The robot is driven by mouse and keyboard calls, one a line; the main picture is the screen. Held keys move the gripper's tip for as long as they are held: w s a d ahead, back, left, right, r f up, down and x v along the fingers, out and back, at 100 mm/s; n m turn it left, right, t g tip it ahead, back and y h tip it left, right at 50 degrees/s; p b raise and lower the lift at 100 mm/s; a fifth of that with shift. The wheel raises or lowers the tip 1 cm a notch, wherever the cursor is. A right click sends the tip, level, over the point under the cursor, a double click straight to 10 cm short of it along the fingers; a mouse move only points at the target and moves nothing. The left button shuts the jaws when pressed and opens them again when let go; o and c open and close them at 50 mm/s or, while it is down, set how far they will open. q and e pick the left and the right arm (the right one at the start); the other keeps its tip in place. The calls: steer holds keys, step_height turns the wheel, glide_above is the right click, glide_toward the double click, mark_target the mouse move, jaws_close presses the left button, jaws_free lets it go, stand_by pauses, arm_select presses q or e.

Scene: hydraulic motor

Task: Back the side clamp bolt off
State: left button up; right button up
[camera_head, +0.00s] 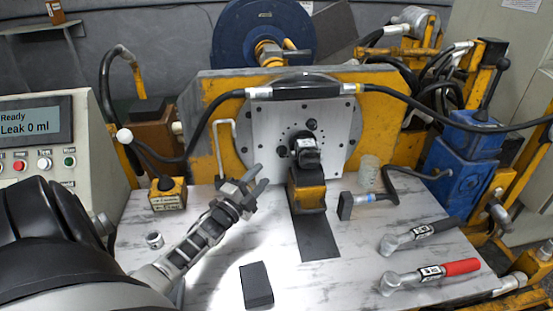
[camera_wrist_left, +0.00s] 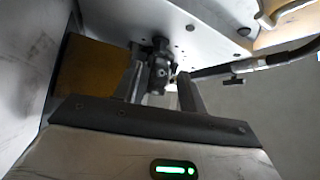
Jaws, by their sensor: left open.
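A black motor (camera_head: 306,152) sits at the centre of the grey mounting plate (camera_head: 268,150), above a yellow and black block (camera_head: 307,192). My left gripper (camera_head: 262,180) is open and empty, left of the block and in front of the plate. In the left wrist view, my left gripper (camera_wrist_left: 161,66) has its fingers apart, with the dark motor (camera_wrist_left: 159,72) showing between and beyond them. I cannot pick out the side clamp bolt for certain. My right gripper is not in view.
Two torque wrenches, one black-handled (camera_head: 420,235) and one red-handled (camera_head: 430,275), lie at the right. A black block (camera_head: 256,285) lies at the front. A yellow box with a lever (camera_head: 168,194) stands at the left.

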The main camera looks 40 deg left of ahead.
mark_target(282, 152)
arm_select(q)
steer(key=b+x, duration=0.1)
steer(key=x, duration=0.7)
steer(key=shift+w, duration=0.3)
jaws_close()
